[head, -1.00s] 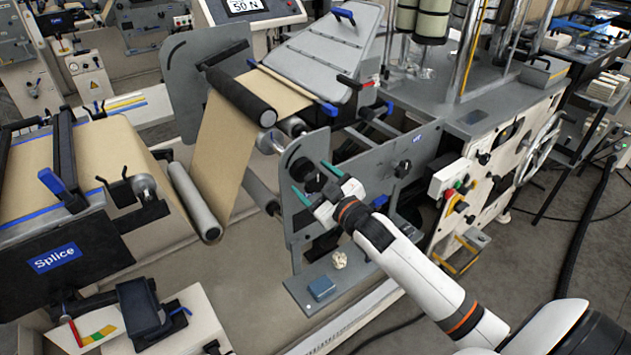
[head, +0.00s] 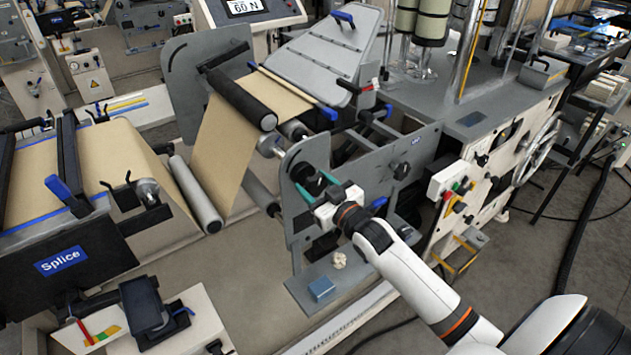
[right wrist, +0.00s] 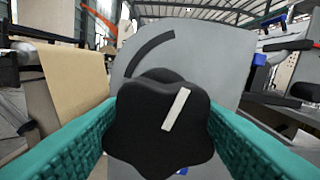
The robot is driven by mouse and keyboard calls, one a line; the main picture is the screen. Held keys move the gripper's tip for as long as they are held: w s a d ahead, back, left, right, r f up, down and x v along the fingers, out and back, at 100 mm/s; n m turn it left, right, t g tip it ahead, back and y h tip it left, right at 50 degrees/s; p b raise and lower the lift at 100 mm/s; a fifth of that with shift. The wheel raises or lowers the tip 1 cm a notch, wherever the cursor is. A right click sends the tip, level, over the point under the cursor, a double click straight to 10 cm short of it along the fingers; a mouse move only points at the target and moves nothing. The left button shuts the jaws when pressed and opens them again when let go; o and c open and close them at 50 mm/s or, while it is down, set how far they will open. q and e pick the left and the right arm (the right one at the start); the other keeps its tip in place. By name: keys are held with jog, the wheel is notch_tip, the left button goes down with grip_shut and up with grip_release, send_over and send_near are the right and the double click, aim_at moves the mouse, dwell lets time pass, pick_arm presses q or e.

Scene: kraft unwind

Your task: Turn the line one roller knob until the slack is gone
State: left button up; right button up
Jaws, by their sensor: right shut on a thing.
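The black lobed roller knob (head: 304,173) sits on the grey side plate of the unwind stand. It fills the middle of the right wrist view (right wrist: 140,135), its white mark tilted to the right of upright. My right gripper (head: 315,185) is shut on the knob, with a teal finger on each side of it. The brown kraft web (head: 225,145) runs down from the upper black roller (head: 240,98) to the lower grey roller (head: 196,195) and looks flat. The display (head: 243,7) reads about 60 N. My left gripper is not in view.
The splice table (head: 60,262) stands at the left. A panel with coloured buttons (head: 452,190) is to the right.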

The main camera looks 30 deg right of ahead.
jog(key=shift+m+p, duration=1.4)
jog(key=shift+m, duration=0.8)
jog(key=shift+m+p, duration=0.45)
jog(key=shift+m, duration=0.65)
jog(key=o, duration=1)
jog(key=shift+c, duration=0.2)
